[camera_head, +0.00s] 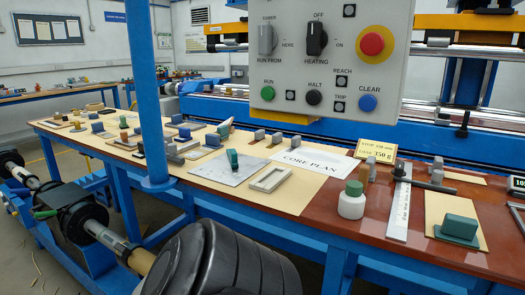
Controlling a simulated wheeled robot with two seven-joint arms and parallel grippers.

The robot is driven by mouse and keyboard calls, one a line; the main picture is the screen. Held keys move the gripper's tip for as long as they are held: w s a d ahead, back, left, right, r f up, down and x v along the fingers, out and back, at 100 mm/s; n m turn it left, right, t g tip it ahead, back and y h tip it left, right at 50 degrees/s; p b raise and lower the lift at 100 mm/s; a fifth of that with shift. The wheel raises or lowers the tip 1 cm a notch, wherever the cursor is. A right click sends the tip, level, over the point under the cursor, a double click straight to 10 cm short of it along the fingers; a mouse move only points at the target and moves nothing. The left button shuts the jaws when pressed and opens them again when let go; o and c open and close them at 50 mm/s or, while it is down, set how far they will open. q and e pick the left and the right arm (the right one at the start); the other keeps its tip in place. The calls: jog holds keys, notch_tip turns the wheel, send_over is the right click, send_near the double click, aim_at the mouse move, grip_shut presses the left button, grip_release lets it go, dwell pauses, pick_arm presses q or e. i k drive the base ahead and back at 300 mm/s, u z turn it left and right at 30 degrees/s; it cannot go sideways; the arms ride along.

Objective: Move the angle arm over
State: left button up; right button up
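On the right part of the bench lies a pale, ruler-like strip (399,208) with printing along it. A dark grey bar (424,183) crosses its upper part, with a small upright knob near the crossing. This looks like the angle arm, but I cannot be sure. The bar points to the right and slightly towards the front. Neither of my grippers shows in this view, so nothing is seen touching the strip or the bar.
A green block (459,227) sits on a tan mat at right. A control panel (330,55) hangs above the bench. A blue post (147,95) rises at left. Red-brown bench top (310,226) is clear in front.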

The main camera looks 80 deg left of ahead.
aim_at(232, 156)
jog(key=u, duration=2.7)
